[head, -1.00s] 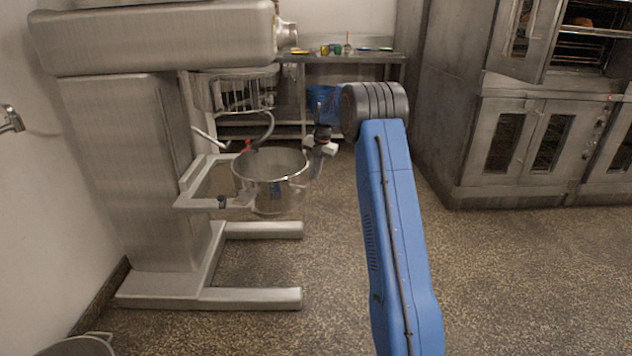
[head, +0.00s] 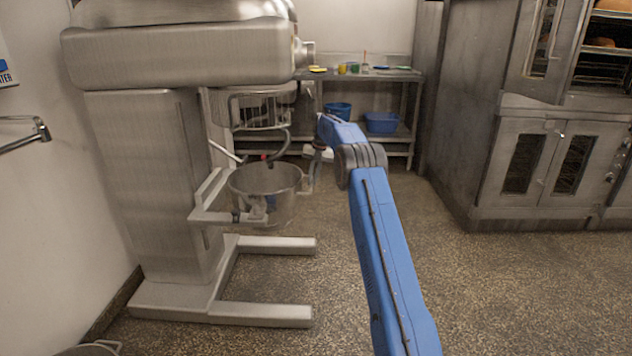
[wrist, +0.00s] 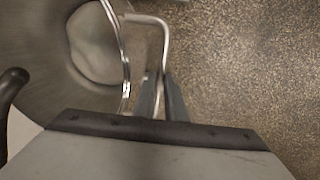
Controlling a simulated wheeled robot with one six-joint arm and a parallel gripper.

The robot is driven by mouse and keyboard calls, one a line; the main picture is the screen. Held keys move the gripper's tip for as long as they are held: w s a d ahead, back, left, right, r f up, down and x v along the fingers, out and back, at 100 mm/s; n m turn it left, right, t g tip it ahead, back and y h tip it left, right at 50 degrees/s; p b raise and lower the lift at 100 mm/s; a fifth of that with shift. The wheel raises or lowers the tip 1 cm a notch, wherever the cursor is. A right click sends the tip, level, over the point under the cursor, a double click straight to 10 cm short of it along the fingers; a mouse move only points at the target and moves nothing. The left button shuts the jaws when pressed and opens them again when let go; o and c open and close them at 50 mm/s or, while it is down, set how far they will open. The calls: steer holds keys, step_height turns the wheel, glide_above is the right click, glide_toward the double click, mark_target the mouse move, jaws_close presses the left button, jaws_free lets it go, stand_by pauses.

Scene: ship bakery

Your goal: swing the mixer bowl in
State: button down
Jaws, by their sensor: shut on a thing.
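The steel mixer bowl (head: 240,190) sits in the bowl arms (head: 210,215) of the large mixer (head: 150,170). In the head view it lies below the wire guard (head: 258,111) and the dark hook (head: 278,150). The wrist view shows the bowl's rim (wrist: 123,50) and pale dough (wrist: 95,45) inside. My gripper (wrist: 163,88) is shut on the bent rod handle (wrist: 165,40) at the bowl's side. In the head view my gripper (head: 313,172) is at the bowl's right side, small and partly hidden by my arm.
A steel table (head: 395,77) with small coloured items stands at the back, with blue tubs (head: 381,122) on its lower shelf. Ovens (head: 545,150) stand at the right. The mixer's feet (head: 260,314) reach along the floor. The right floor is clear.

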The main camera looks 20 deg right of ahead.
steer(key=shift+w+a, duration=0.15)
steer(key=shift+w, duration=0.05)
stand_by(0.3)
steer(key=c, duration=1.8)
jaws_free()
steer(key=shift+w, duration=0.1)
steer(key=shift+r, duration=0.55)
steer(key=r, duration=0.3)
steer(key=d+r, duration=0.1)
steer(key=r, duration=0.3)
steer(key=s+d+r, duration=0.1)
steer(key=r, duration=0.2)
steer(key=shift+r, duration=0.3)
